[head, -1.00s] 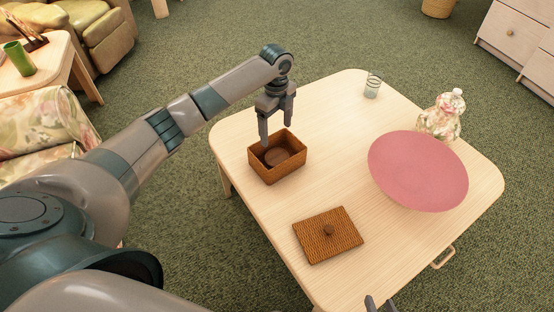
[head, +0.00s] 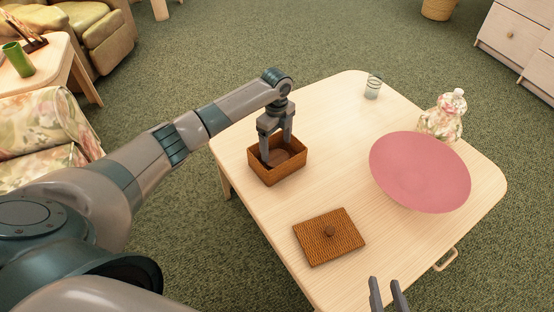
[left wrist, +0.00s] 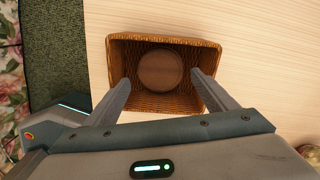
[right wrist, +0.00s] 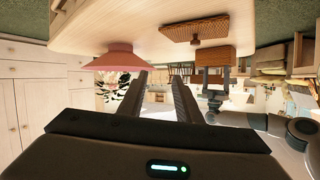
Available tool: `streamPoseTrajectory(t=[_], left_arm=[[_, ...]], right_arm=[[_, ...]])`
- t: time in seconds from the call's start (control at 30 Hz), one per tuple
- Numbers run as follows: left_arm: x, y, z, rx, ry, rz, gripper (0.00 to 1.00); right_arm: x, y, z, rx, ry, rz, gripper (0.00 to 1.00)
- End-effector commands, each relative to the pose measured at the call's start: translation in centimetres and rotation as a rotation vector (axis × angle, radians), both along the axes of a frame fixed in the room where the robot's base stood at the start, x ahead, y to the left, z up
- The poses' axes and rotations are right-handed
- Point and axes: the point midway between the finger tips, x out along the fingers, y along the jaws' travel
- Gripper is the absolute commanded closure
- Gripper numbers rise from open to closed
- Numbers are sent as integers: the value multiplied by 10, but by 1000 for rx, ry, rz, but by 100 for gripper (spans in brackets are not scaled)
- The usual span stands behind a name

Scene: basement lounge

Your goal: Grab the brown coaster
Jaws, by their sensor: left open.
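In the head view the open basket (head: 279,178) stands on the table, and the coaster is partly hidden by the fingers. My left gripper (head: 277,153) points down into the basket, its fingers apart and empty. In the left wrist view its fingertips (left wrist: 160,78) are on either side of the coaster; I cannot tell whether they touch it. My right gripper (head: 386,285) is open and empty at the bottom of the head view.
The light wooden table (head: 330,120) also carries a woven lid with a knob (head: 330,245), a large pink bowl (head: 420,172), a floral jar (head: 443,118) and a glass (head: 373,87). The table is bare around the basket. A floral armchair (head: 45,135) stands at left.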

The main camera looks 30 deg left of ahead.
Motion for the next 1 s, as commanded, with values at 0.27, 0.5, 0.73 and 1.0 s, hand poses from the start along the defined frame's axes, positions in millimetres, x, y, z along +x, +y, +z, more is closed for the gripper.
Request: streamPoseTrajectory(t=[0.27,0.5,0.73,1.0], left_arm=[[0,-2,-30,1,2,1,22],[0,-1,-47,1,1,0,22],[0,-1,-47,1,0,0,22],[0,-1,-47,1,0,0,24]], right_arm=[[8,9,24,44,-148,-1,69],[10,13,41,69,-232,-2,69],[10,13,43,70,-237,-2,69],[10,13,43,70,-236,-2,69]])
